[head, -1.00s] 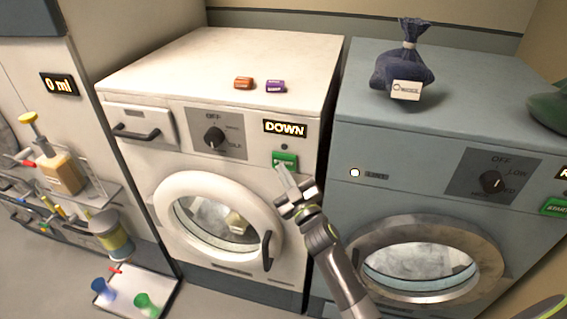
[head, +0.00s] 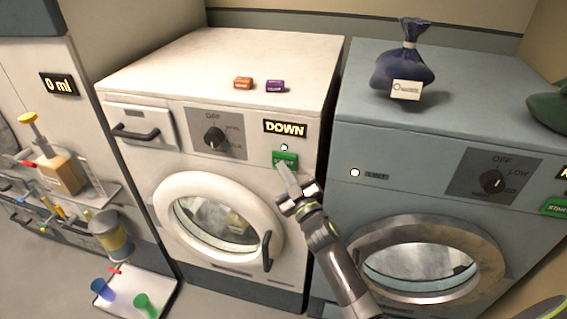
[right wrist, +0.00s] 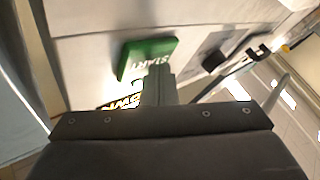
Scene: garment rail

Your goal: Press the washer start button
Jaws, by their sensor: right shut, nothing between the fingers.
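The white washer (head: 230,75) stands in the middle of the head view with its round door (head: 215,222) shut. Its green start button (head: 284,159) is on the front panel under a sign reading DOWN (head: 285,129). A small lamp (head: 284,147) above the button is lit white. My right gripper (head: 285,172) is shut and empty, its fingertips at the lower edge of the button. In the right wrist view the green START button (right wrist: 148,55) shows right at the fingertips (right wrist: 157,72), which seem to touch it. My left gripper is not in view.
A grey-blue dryer-like machine (head: 440,130) stands right, with a tied dark bag (head: 403,70) on top. Orange (head: 243,83) and purple (head: 275,86) small boxes lie on the washer. A bottle shelf and a tray (head: 125,308) with cups are at left.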

